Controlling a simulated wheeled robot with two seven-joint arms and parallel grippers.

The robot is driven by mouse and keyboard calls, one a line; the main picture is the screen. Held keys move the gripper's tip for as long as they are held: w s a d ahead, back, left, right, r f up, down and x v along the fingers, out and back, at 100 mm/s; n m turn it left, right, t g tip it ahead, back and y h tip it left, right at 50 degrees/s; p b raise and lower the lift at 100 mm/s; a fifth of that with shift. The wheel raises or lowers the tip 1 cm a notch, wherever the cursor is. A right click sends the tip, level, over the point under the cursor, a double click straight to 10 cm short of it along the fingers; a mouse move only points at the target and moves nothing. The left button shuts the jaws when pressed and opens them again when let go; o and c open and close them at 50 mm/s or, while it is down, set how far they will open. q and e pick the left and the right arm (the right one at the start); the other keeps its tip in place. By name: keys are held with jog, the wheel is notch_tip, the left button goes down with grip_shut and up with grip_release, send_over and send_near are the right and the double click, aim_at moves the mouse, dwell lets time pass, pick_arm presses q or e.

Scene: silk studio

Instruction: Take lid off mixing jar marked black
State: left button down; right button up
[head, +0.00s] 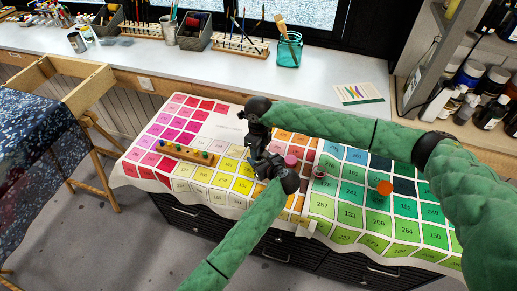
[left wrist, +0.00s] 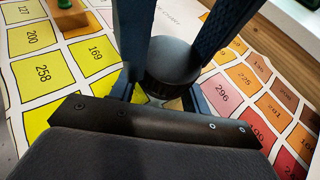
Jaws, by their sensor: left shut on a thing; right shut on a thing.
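The mixing jar has a round black lid (left wrist: 174,66), seen from close by in the left wrist view; no marking on it can be read. My left gripper (left wrist: 160,97) is shut around the jar from the near side, its fingers on either side below the lid. My right gripper (left wrist: 178,45) comes down from above, with its two fingers shut on the lid's sides. In the head view my right gripper (head: 258,143) hangs over the colour chart, close to my left gripper (head: 264,167). The jar is mostly hidden there. Whether the lid is apart from the jar I cannot tell.
A colour chart (head: 156,128) of numbered squares covers the table. A wooden rack (head: 182,152) with small pegs lies left of my grippers. A pink jar (head: 291,160) stands close to their right, and an orange one (head: 385,188) farther right, beneath my right arm.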

aim_at(259, 151)
jog(key=shift+n, duration=0.8)
jog(key=o, duration=1.1)
jog(key=shift+r, duration=2.25)
jog(key=shift+c, duration=0.5)
jog(key=shift+a+r+m, duration=0.15)
jog(key=shift+r+m, duration=0.2)
jog(key=shift+m, duration=0.45)
jog(key=r+m, duration=0.1)
jog(key=m, duration=0.1)
jog(key=shift+a+m, duration=0.1)
jog(key=shift+m, duration=0.2)
jog(key=m, duration=0.1)
jog(key=r+m, duration=0.1)
jog(key=m, duration=0.1)
jog(key=shift+d+r+m, duration=0.25)
jog(key=shift+m, duration=0.15)
jog(key=shift+f, duration=3.95)
